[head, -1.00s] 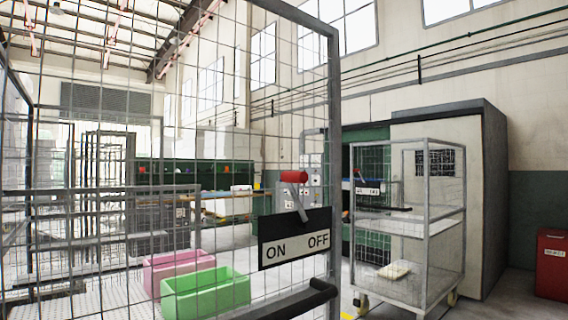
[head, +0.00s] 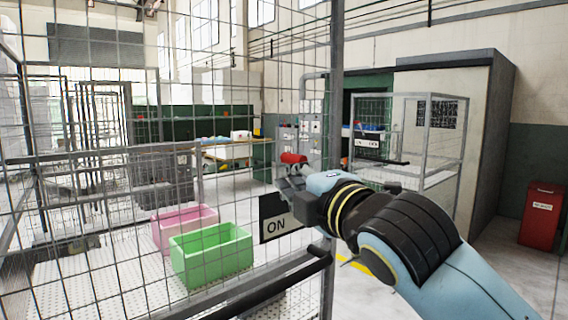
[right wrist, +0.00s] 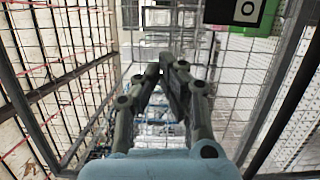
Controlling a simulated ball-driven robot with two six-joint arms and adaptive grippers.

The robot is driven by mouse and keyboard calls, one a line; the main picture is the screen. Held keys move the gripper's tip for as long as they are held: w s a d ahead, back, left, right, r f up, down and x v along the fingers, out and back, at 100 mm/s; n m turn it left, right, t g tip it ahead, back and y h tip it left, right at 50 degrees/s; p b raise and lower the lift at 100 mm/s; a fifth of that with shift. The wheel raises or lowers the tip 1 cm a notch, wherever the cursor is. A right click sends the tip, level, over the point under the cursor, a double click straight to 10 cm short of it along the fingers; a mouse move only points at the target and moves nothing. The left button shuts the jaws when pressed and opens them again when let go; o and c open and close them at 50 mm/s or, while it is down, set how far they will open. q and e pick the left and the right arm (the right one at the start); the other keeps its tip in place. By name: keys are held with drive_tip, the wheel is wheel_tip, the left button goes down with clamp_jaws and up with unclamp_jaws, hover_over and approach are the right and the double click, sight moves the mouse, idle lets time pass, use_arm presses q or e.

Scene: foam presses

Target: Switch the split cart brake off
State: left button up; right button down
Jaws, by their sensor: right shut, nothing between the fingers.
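The brake lever's red handle (head: 293,158) stands above a black and white plate (head: 275,226) on the mesh cart's near side. "ON" shows on the plate; the "OFF" side and the lever's stem are hidden behind my right gripper. My right gripper (head: 284,178) is just below the red handle in the head view, shut and empty; I cannot tell whether it touches the lever. In the right wrist view its fingers (right wrist: 162,72) are together, and part of a plate with an "O" (right wrist: 247,10) shows at the top right. My left gripper is not in view.
The cart's mesh wall and grey post (head: 336,60) stand close in front, with a black push bar (head: 300,268) low down. A green crate (head: 212,255) and a pink crate (head: 172,232) lie behind the mesh. Another mesh cart (head: 446,125) and a red bin (head: 541,215) stand right.

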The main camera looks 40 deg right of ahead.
drive_tip(key=w+d+p, duration=0.3)
drive_tip(key=w+d, duration=0.2)
drive_tip(key=w, duration=0.5)
drive_tip(key=shift+d+r, duration=0.15)
drive_tip(key=shift+d, duration=0.15)
drive_tip(key=shift+w, duration=0.15)
drive_tip(key=shift+d, duration=0.1)
